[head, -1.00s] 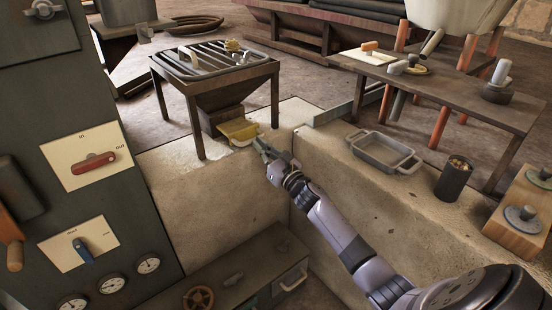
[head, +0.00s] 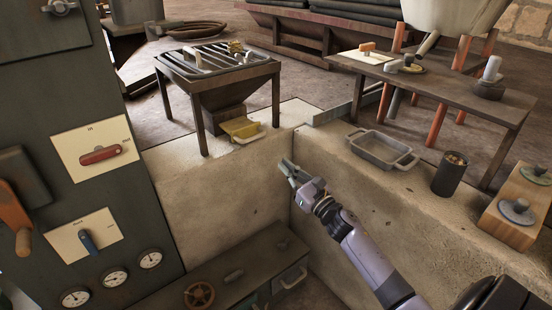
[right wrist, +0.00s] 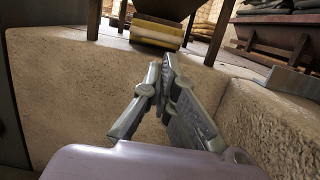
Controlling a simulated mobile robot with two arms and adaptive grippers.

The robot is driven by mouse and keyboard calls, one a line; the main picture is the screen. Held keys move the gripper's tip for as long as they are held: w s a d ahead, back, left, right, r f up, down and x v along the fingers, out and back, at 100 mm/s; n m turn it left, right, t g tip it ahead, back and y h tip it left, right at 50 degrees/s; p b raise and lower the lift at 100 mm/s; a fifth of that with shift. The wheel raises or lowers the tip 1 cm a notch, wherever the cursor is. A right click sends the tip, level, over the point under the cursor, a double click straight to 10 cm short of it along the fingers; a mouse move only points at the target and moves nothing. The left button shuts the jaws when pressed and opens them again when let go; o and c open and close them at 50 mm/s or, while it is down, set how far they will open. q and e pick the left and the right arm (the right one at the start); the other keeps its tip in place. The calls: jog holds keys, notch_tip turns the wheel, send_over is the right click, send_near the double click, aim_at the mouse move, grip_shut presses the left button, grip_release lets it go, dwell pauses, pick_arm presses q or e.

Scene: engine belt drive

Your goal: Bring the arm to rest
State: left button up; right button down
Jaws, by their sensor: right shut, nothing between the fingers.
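My right gripper (head: 288,170) is in front of the pale stone ledge (head: 190,185), near its inner corner, with its fingers together and nothing between them. It also shows in the right wrist view (right wrist: 165,65), with its fingertips meeting below the yellow tray. In the head view it is below and to the right of the yellow tray (head: 243,128) at the foot of the hopper (head: 225,95), and apart from it. My left gripper is not in view.
A dark panel with a red handle (head: 100,154) and a blue handle (head: 87,241) stands at the left. A grey pan (head: 383,151) and a dark cup (head: 450,175) stand on the right ledge. A low cabinet with a handwheel (head: 199,294) lies below. Open air surrounds the gripper.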

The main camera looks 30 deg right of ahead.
jog(key=shift+v, duration=1)
jog(key=shift+a, duration=0.1)
